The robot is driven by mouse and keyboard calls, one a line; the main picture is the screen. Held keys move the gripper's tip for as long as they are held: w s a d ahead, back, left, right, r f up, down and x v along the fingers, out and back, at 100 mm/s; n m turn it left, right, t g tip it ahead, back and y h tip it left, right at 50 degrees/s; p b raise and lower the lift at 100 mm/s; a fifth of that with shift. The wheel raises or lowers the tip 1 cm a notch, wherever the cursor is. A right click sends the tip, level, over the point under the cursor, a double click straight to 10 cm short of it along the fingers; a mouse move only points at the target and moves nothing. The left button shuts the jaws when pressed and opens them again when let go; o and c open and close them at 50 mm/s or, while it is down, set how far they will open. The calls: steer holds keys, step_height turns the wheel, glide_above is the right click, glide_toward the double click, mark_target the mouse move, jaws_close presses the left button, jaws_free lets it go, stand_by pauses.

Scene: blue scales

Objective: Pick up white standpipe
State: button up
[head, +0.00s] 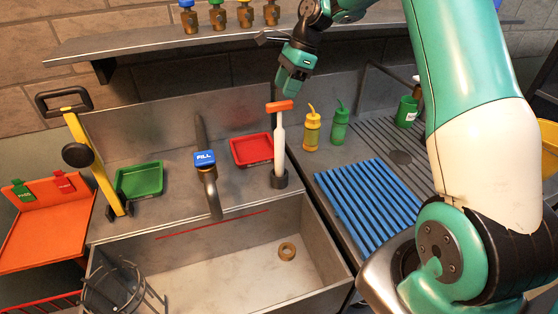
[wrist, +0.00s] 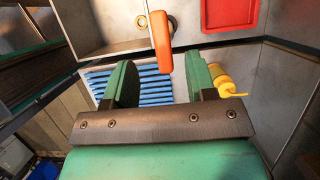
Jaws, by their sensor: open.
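The white standpipe (head: 280,145) stands upright in a dark round holder (head: 278,180) on the ledge behind the sink. It has an orange crossbar handle (head: 279,106) on top. My gripper (head: 292,92) is just above the handle, pointing down. In the wrist view my gripper (wrist: 160,70) is open, with its two green fingers apart. The orange handle (wrist: 160,42) shows at the fingertips, towards the far side of the gap and nearer the right finger. Nothing is held. The white shaft is hidden in the wrist view.
A red tray (head: 252,149), a green tray (head: 140,180) and a tap with a blue FILL label (head: 205,158) share the ledge. A yellow bottle (head: 312,130) and green bottle (head: 340,125) stand right of the standpipe. A shelf (head: 170,43) with valves runs behind.

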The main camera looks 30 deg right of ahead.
mark_target(281, 102)
steer(key=shift+d+p+x, duration=0.15)
steer(key=shift+p+x, duration=0.45)
steer(key=shift+x, duration=0.95)
steer(key=shift+d+p+x, duration=0.1)
steer(key=shift+p+x, duration=0.45)
steer(key=shift+x, duration=1)
steer(key=shift+w+f, duration=0.1)
steer(key=shift+w, duration=0.05)
jaws_close()
